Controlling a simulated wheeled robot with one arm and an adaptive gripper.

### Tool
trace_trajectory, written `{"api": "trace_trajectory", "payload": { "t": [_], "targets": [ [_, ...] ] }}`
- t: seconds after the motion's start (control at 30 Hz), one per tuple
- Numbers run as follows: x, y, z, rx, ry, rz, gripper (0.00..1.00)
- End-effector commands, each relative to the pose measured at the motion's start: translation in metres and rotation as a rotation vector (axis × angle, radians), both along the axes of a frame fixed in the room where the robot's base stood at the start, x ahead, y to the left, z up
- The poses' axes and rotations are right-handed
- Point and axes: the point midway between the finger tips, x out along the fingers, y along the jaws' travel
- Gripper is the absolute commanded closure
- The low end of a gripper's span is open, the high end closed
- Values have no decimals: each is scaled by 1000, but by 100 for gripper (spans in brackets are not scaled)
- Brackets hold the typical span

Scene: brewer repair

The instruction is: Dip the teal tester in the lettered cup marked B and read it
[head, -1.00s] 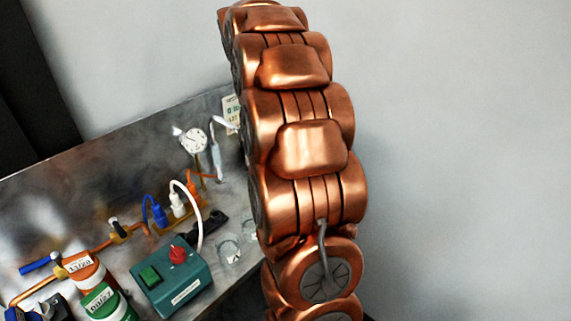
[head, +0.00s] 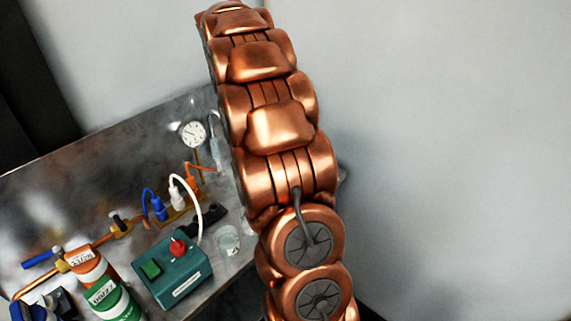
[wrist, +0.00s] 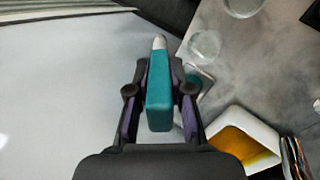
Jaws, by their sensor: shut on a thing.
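In the wrist view my gripper (wrist: 159,72) is shut on the teal tester (wrist: 158,102), a teal block with a pale pointed tip facing away from my wrist. The tip is close to the left of a clear round cup (wrist: 205,44) in the picture; I cannot tell its height above the bench. A third round rim (wrist: 243,4) is cut off at the top edge. I can read no letter on any cup. In the head view one clear cup (head: 228,239) shows beside my arm, which hides my gripper.
The grey metal bench (head: 120,165) carries a teal box (head: 172,275) with green and red buttons, labelled cans (head: 110,300), a dial gauge (head: 193,134) and cables. A white container with a yellow inside (wrist: 240,140) is right of my gripper in the wrist view.

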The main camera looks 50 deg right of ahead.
Motion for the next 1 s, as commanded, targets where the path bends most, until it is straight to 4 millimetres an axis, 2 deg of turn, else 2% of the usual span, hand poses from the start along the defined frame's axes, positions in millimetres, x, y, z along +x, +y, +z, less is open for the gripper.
{"api": "trace_trajectory", "payload": {
  "t": [0.17,1.0],
  "targets": [
    [0,0,-2,0,-21,-1,100],
    [-1,0,-2,0,-533,-1,100]
  ]
}}
